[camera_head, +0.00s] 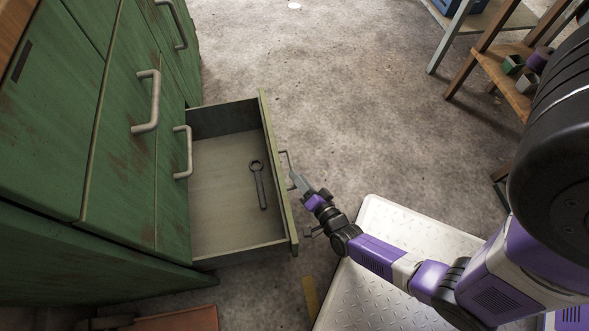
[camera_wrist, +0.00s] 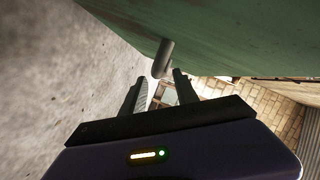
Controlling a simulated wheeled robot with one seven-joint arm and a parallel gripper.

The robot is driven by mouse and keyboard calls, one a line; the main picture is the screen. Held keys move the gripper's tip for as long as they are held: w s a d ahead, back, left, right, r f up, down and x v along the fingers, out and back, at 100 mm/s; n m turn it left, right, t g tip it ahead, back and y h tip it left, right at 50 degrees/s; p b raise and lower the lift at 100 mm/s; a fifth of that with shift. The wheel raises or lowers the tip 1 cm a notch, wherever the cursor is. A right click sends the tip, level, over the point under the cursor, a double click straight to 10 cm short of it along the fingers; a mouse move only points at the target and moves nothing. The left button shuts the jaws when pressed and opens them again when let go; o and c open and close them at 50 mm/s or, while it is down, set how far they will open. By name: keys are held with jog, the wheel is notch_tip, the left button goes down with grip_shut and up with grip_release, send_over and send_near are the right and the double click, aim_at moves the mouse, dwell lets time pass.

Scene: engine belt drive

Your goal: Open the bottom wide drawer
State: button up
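The bottom wide drawer (camera_head: 232,190) is pulled well out of the green cabinet (camera_head: 130,130). A dark ring-ended wrench (camera_head: 259,184) lies on its floor. The drawer's handle (camera_head: 287,168) is on the outer side of its front panel. My gripper (camera_head: 296,183) is at that front, beside the handle. In the wrist view the handle (camera_wrist: 164,58) shows as a grey bar against the green front (camera_wrist: 225,40), near the tips of my two fingers (camera_wrist: 158,85). The fingers are apart with a gap between them. I cannot tell whether they touch the handle.
Other grey handles (camera_head: 147,101) stick out from the closed cabinet fronts. A wooden shelf unit (camera_head: 497,72) with small containers stands at the upper right. A brown-red box (camera_head: 190,319) lies at the bottom edge. The concrete floor (camera_head: 330,90) beyond the drawer is clear.

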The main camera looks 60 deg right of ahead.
jog(key=shift+p+v, duration=0.3)
jog(key=shift+v, duration=1.35)
jog(key=s+a+r+n+y+p, duration=0.2)
jog(key=a+r+n+p, duration=0.3)
jog(key=r+p, duration=0.6)
jog(key=s+a+r+n+t+y+p, duration=0.1)
jog(key=s+a+r+n+y+p, duration=0.2)
jog(key=r, duration=3)
jog(key=s+a+r+n+y+p, duration=0.3)
jog(key=a+r+n+p, duration=0.5)
jog(key=r+p, duration=1)
notch_tip(320, 180, up, 5)
jog(key=shift+s+a+r+n+t+p, duration=0.1)
jog(key=shift+s+a+n+t+p, duration=0.3)
jog(key=shift+s+n, duration=0.5)
jog(key=shift+w, duration=0.2)
